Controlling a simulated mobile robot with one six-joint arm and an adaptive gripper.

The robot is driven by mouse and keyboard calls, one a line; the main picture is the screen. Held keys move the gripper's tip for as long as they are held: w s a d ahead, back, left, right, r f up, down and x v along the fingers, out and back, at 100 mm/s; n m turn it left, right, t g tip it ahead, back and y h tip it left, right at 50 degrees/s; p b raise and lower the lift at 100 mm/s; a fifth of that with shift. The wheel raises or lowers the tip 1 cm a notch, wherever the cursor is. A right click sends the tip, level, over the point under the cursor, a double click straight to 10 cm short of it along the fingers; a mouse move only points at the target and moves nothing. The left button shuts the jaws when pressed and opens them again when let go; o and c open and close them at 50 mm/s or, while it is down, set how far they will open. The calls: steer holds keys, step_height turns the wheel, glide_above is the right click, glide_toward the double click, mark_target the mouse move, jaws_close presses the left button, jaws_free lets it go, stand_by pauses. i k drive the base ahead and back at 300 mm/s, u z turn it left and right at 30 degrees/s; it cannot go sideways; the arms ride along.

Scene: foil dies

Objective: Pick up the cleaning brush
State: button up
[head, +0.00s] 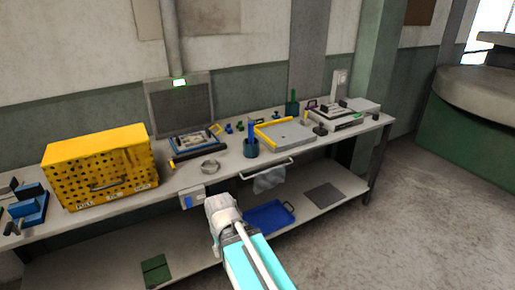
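I cannot pick out the cleaning brush with certainty at this size. A dark blue cup (251,150) near the bench's front edge has an upright blue handle-like piece in it. A dark green cup (292,108) farther back holds an upright green piece. Either piece could be a brush handle. My arm reaches up from the bottom of the head view, with its pale end in front of the bench's front edge. My gripper's fingers cannot be made out, and no object shows in it.
A long grey bench (225,178) runs along the wall. A yellow perforated case (100,170) stands on its left part. A grey tray with yellow edges (285,136) lies right of the blue cup. A metal ring (210,165) lies nearby. A blue tray (268,217) sits on the lower shelf.

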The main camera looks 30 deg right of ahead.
mark_target(250, 124)
steer(key=k, duration=1)
steer(key=z, duration=0.45)
steer(key=i, duration=2)
steer(key=z, duration=0.05)
